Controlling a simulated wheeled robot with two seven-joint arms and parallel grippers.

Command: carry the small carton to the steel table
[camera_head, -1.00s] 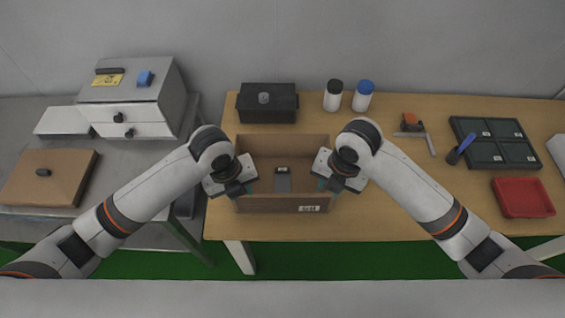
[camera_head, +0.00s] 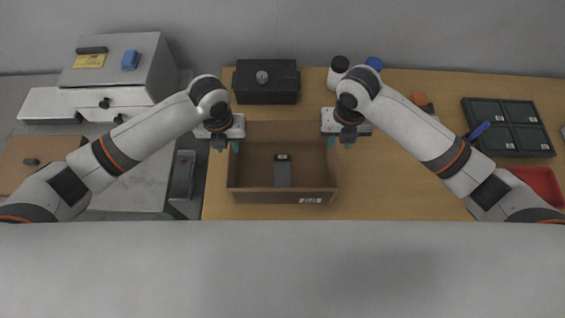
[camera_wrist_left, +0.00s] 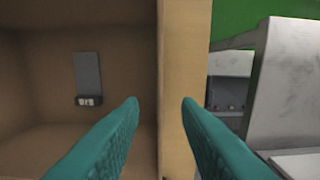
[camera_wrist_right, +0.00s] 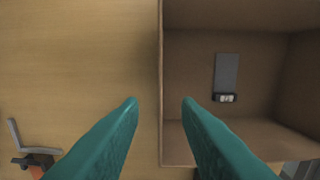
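The small carton (camera_head: 278,197) is an open-topped brown box on the wooden table, with a white label on its front wall. A grey item (camera_head: 283,173) with a dark, light-marked end lies inside. My right gripper (camera_head: 339,143) is open at the right wall; in the right wrist view the wall edge (camera_wrist_right: 161,80) lines up between the fingertips. I see no clear contact. The steel table (camera_head: 145,182) is at left.
On the steel table are a grey cabinet (camera_head: 115,80) with drawers and a brown flat-topped box (camera_head: 45,150). A black box (camera_head: 266,82) and two bottles stand behind the carton. A dark compartment tray (camera_head: 510,125) and red tray (camera_head: 540,183) are at right.

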